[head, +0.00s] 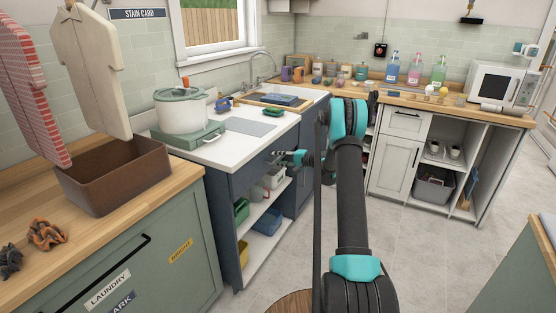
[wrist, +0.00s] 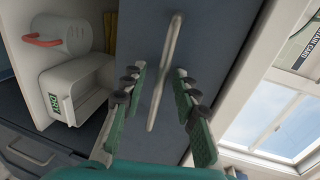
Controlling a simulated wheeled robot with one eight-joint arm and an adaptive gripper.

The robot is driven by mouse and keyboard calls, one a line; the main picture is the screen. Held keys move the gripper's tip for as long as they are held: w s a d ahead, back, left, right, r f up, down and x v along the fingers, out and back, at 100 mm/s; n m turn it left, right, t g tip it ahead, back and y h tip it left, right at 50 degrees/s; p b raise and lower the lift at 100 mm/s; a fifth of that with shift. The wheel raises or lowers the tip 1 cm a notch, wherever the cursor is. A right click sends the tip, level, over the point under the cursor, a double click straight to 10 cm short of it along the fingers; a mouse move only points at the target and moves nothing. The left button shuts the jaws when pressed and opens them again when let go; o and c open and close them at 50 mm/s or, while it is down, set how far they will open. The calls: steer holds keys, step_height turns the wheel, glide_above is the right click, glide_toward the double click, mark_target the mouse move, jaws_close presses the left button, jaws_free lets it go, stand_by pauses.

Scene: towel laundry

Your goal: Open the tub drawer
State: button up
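In the head view my gripper (head: 290,157) is at the upper front of the dark blue cabinet (head: 228,205) below the white counter. In the wrist view a blue-grey drawer front (wrist: 155,25) carries a long pale bar handle (wrist: 166,70). My gripper's two green fingers with dark pads (wrist: 160,80) are apart, one on each side of the handle. I see no clear contact with it. The drawer front looks closed, as far as it shows. In the head view the handle is hidden behind my gripper and arm.
Open shelves below hold a green bin (head: 241,210), a blue bin (head: 266,221) and white containers. A white bin with a green label (wrist: 75,88) sits beside the drawer front. A pot (head: 182,110) stands on the counter above. The floor (head: 415,240) at right is clear.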

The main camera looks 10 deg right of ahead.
steer(key=shift+a, duration=0.1)
jaws_close()
stand_by(0.5)
